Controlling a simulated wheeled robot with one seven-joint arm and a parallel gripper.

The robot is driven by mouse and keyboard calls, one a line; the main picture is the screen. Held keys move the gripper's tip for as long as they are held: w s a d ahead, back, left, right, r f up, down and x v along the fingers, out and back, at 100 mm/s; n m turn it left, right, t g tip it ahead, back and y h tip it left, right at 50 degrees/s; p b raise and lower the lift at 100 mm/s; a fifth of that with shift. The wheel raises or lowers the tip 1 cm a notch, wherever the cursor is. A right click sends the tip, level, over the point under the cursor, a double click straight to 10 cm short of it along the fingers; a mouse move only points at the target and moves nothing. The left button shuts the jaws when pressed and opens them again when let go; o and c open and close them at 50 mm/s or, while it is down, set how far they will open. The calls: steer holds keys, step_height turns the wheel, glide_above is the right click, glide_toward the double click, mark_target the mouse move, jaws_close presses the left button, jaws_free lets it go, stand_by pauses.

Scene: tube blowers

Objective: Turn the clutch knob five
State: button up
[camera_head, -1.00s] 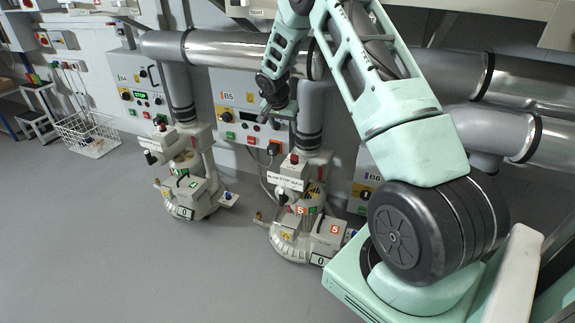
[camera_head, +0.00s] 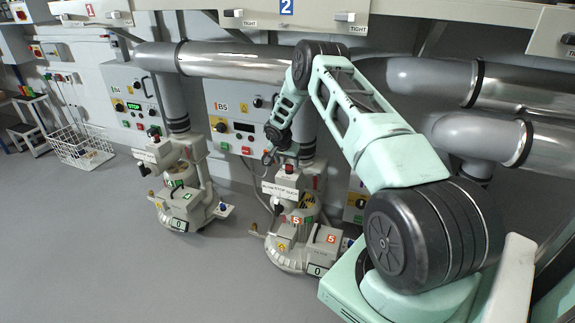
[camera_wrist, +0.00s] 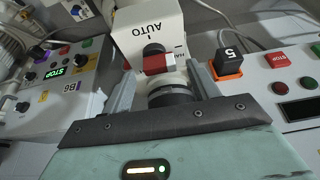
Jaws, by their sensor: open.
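Blower five (camera_head: 290,225) stands below the B5 panel (camera_head: 238,122) in the head view, with a red-topped part (camera_head: 289,168) and a small box marked 5 (camera_head: 331,238). My gripper (camera_head: 269,156) is beside the blower's top, in front of the panel's lower right. In the wrist view my gripper (camera_wrist: 163,68) is open, its fingers either side of a ringed grey cylinder (camera_wrist: 171,92) and a red-and-black knob (camera_wrist: 157,62) below a white box marked AUTO (camera_wrist: 150,25). A black block marked 5 (camera_wrist: 229,64) on an orange base is right of the fingers. I cannot tell which part is the clutch knob.
A similar blower (camera_head: 180,190) stands to the left. A large silver duct (camera_head: 235,62) runs above the panels. Open floor lies in front.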

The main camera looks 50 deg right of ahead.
steer(key=shift+x, duration=0.9)
steer(key=c, duration=1)
